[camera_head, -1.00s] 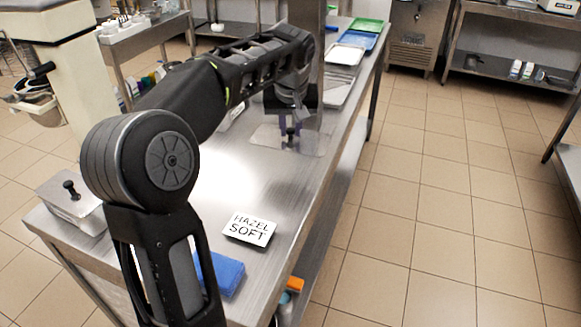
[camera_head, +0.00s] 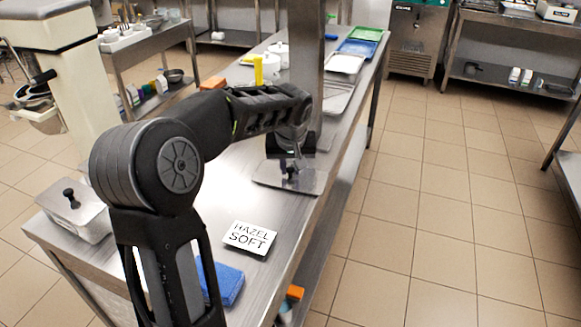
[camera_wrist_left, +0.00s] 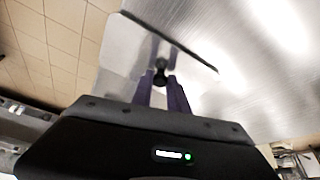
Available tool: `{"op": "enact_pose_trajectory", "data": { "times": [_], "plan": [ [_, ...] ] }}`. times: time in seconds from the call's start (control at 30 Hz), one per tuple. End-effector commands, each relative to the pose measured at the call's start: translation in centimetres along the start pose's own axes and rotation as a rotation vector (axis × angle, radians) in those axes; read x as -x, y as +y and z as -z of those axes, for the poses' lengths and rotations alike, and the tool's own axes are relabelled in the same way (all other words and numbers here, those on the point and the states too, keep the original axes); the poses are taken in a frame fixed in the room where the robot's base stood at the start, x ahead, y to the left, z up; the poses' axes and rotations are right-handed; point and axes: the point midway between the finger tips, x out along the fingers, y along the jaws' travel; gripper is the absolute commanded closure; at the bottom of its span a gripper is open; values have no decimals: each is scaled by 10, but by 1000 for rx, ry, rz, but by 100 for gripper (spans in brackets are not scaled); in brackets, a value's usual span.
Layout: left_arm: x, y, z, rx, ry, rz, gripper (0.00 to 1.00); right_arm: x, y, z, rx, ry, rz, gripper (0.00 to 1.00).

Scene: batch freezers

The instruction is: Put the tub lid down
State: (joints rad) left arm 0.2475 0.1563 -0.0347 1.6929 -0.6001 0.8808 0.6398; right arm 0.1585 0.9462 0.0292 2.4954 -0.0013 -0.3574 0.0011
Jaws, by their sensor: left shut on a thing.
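The tub lid is a flat, clear-grey metal plate (camera_head: 312,184) with a black knob. My left gripper (camera_head: 290,168) is shut on the knob, and the plate lies flat or nearly so, low over the steel table (camera_head: 210,190). I cannot tell whether it touches the table. In the left wrist view the purple fingers (camera_wrist_left: 162,88) close on the black knob (camera_wrist_left: 161,68), with the plate (camera_wrist_left: 125,55) beyond them. A steel tub (camera_head: 85,222) with its own black-knobbed lid stands at the table's near left corner. My right gripper is not in view.
A "HAZEL SOFT" card (camera_head: 249,238) and a blue cloth or sponge (camera_head: 222,283) lie on the near table. A steel post (camera_head: 305,75) rises close behind the lid. White (camera_head: 345,63), blue (camera_head: 357,47) and green trays (camera_head: 367,33) stand at the far end. Bare table lies between card and lid.

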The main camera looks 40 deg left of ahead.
Motion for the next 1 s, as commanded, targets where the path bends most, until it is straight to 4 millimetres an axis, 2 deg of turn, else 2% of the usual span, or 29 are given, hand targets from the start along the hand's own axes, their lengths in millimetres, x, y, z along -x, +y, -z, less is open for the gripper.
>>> {"op": "enact_pose_trajectory", "data": {
  "times": [0.4, 0.43, 0.67, 1.0],
  "plan": [
    [-8, 0, -3, 1, 1, -1, 100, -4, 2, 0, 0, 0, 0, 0],
    [-6, 0, -2, 1, 1, -1, 79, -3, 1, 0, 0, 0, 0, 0],
    [-6, 0, -2, 1, 1, -1, 60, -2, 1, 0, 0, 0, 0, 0],
    [-3, 0, -1, 1, 1, -1, 58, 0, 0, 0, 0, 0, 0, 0]
  ]
}}
